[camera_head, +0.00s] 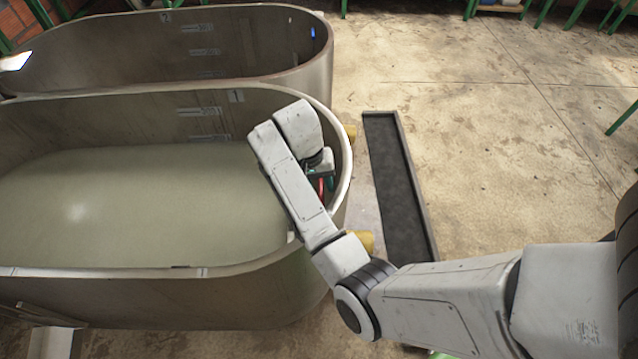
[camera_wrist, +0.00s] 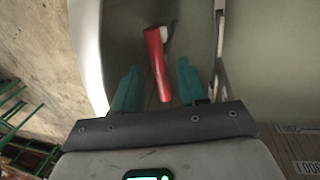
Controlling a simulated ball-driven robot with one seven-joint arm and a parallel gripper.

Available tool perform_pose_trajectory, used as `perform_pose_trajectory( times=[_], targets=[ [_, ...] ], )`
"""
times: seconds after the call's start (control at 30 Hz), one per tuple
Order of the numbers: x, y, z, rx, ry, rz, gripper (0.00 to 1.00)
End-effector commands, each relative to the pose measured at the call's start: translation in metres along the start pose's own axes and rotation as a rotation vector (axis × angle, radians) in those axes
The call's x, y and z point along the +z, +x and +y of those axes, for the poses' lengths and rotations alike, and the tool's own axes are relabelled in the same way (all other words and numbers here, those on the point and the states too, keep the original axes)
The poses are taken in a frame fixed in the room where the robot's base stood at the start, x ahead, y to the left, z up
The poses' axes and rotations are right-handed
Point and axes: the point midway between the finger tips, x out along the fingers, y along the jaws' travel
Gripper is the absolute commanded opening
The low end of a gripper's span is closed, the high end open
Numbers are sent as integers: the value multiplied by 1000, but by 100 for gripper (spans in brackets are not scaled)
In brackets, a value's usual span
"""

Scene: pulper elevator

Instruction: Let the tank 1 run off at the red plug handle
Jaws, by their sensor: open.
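Tank 1 (camera_head: 140,272) is the nearer oval tank, marked "1" on its inner wall, and holds greenish-grey liquid. The red plug handle (camera_wrist: 157,72) shows in the wrist view as a red bar with a pale end piece, close to the tank wall. My gripper (camera_wrist: 159,66) has its two teal fingers apart, one on each side of the handle, with gaps visible. In the head view my gripper (camera_head: 327,178) is inside the right end of tank 1, mostly hidden by my arm. Only a bit of the red handle (camera_head: 321,187) shows there.
A second tank (camera_head: 320,75), marked "2", stands behind tank 1. Yellow outlets (camera_head: 366,241) stick out at the right end of tank 1, beside a long dark floor channel (camera_head: 392,180). Open concrete floor lies to the right, with green legs of furniture at the edges.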

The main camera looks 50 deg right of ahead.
Motion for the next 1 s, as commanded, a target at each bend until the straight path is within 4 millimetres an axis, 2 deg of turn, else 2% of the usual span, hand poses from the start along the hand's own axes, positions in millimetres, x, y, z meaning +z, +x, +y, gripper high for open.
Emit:
perform_pose_trajectory(
  times=[0.1,0.53,1.0],
  targets=[
    [0,0,0,0,0,0,40],
    [0,0,0,0,0,0,0],
    [0,-1,0,0,0,0,0]
  ],
)
